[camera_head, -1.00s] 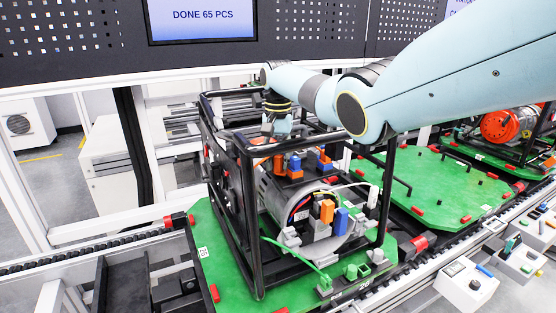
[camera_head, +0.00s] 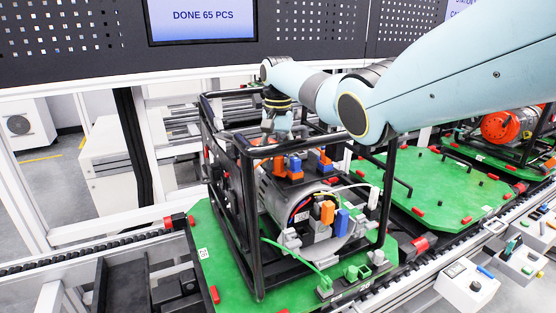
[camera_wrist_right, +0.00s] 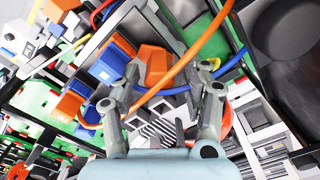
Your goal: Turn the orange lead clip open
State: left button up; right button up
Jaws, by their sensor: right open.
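The black-framed unit (camera_head: 250,215) stands on a green pallet, with orange and blue connectors on top. My right gripper (camera_head: 281,133) reaches down into the top of the frame, above an orange block (camera_head: 280,166). In the right wrist view the jaws (camera_wrist_right: 168,82) are open, with an orange lead (camera_wrist_right: 185,68) passing between the fingers. An orange block (camera_wrist_right: 152,62) lies just beyond the fingertips; I cannot tell whether it is the lead clip or whether the fingers touch it. My left gripper is not in view.
Black frame bars surround the right gripper closely. Blue and orange connectors (camera_head: 327,212) sit on the unit's front, with a green lead below. An emptier green pallet (camera_head: 440,185) is to the right.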

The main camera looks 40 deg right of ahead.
notch_tip(320, 180, up, 7)
jog(key=shift+r, duration=0.1)
dwell(0.3)
